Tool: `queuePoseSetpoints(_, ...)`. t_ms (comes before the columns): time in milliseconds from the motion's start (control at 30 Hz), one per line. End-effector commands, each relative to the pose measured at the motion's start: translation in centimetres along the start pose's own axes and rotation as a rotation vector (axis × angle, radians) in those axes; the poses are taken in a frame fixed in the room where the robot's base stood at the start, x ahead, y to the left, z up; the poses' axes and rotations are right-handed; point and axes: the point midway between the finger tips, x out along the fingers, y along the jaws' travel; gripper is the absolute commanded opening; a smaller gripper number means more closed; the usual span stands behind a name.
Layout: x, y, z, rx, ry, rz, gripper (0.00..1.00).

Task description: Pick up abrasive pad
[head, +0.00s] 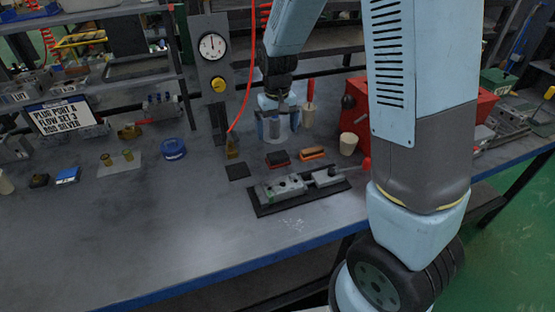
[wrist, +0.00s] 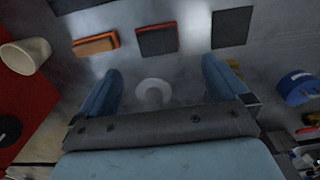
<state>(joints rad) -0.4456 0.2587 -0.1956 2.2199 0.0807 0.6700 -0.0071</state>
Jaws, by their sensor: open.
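A thin dark pad with a red edge (head: 278,159) lies flat on the bench, and it also shows in the wrist view (wrist: 157,39). It looks like the abrasive pad, though a plain black square (head: 238,171) lies to its left in the head view. That square is at the upper right in the wrist view (wrist: 231,27). My gripper (head: 278,128) is above the bench, just behind the red-edged pad in the head view. In the wrist view its fingers (wrist: 161,66) are wide apart, with no pad between them. A pale round ring (wrist: 153,92) shows between them.
An orange block (head: 312,153) lies right of the red-edged pad. A pale cup (head: 348,144) and a red box (head: 375,115) stand farther right. A valve block on a dark plate (head: 290,190) is in front. The front left bench is clear.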

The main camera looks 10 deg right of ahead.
Motion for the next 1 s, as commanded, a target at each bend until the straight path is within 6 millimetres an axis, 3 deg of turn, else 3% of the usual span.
queuePoseSetpoints(300, 5.0, 0.1, 0.0, 0.001, -0.002, 0.001, 1.0)
queuePoseSetpoints(567, 6.4, 0.1, 0.0, 0.002, 0.0, 0.0, 1.0)
queuePoseSetpoints(1000, 11.0, 0.5, -0.1, 0.002, 0.0, 0.001, 1.0)
